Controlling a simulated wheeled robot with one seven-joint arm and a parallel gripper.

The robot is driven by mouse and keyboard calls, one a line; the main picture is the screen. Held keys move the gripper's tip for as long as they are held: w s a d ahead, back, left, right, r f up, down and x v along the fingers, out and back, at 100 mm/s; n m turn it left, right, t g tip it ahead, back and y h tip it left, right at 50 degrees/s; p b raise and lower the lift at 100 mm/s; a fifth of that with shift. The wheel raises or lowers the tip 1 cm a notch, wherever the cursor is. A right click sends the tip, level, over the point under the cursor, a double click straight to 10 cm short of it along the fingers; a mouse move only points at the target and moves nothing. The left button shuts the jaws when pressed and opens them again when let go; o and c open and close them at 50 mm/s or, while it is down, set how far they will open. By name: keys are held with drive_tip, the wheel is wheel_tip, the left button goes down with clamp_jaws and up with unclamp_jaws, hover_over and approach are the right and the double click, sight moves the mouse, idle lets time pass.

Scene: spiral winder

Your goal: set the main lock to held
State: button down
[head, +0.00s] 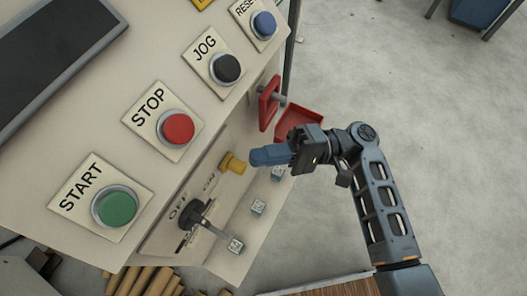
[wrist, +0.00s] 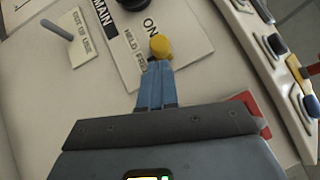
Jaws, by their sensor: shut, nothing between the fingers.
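A yellow knob (head: 233,163) sticks out of the panel's lower face, beside the black main switch (head: 195,212) with its OFF and ON marks. In the wrist view the yellow knob (wrist: 160,46) stands by a plate (wrist: 135,62) lettered HELD and, partly covered, FREE. The black switch (wrist: 132,3) is cut by the top edge. My gripper (head: 254,156) is shut and empty, its blue fingers pointing at the yellow knob. In the wrist view the fingertips (wrist: 158,66) are right at the knob; I cannot tell if they touch it.
The green START (head: 115,208), red STOP (head: 177,128), black JOG (head: 226,68) and blue RESET (head: 263,24) buttons sit on the sloping top. A red plate (head: 268,103) and red tray (head: 300,120) are just beyond my gripper. A grey lever (wrist: 56,30) stands by an OUT OF USE label.

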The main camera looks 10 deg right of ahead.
sight(234, 167)
drive_tip(key=shift+s+a+r, duration=0.1)
drive_tip(key=shift+s+a, duration=0.15)
drive_tip(key=shift+s, duration=0.05)
drive_tip(key=shift+s, duration=0.1)
drive_tip(key=s+a+p, duration=0.1)
drive_tip(key=s, duration=0.1)
drive_tip(key=s+a+p, duration=0.1)
drive_tip(key=s+a, duration=0.1)
drive_tip(key=shift+a, duration=0.1)
idle(0.4)
drive_tip(key=shift+w, duration=0.15)
